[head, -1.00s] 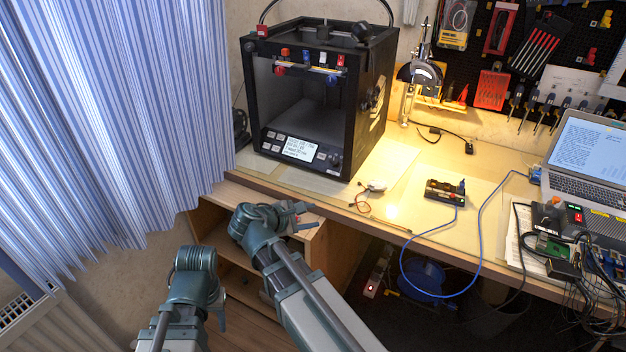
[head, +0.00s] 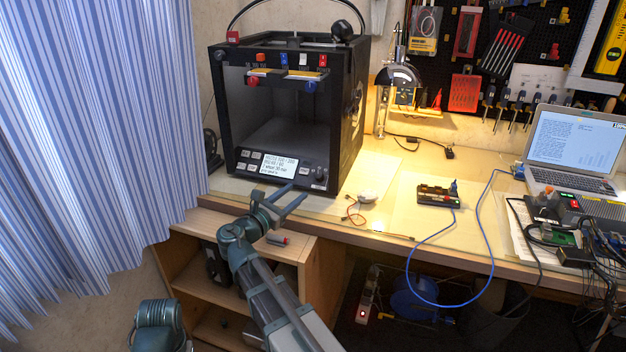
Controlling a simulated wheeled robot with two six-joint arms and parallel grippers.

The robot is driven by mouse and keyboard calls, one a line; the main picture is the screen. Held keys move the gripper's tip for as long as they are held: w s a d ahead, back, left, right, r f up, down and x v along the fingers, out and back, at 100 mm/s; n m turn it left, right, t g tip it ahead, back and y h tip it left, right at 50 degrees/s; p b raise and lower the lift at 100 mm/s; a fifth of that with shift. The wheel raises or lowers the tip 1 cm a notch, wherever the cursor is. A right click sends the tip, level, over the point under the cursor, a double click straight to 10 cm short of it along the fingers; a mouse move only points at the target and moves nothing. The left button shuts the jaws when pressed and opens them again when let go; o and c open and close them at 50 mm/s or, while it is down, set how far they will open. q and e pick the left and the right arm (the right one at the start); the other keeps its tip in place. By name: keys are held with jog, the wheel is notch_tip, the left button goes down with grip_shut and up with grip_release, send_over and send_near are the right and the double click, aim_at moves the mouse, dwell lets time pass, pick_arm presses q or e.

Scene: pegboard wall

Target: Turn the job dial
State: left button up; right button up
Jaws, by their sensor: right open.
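The black 3D printer (head: 350,130) stands on the left end of the workbench, with a lit display (head: 279,166) on its lower front panel. A small dark dial (head: 318,175) sits to the right of the display, near the printer's lower right corner. My right gripper (head: 299,190) is open and empty. Its two fingers point up and right, and in the picture their tips are just below the panel and left of the dial. They look apart from the dial; the exact depth gap is hard to judge. Only a link of my left arm shows at the bottom left.
A white mouse-like device (head: 367,196) and a small black device (head: 438,195) lie on the bench. A laptop (head: 575,150) and cables crowd the right side.

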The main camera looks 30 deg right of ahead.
aim_at(317, 175)
jog(key=x, duration=1)
grip_shut()
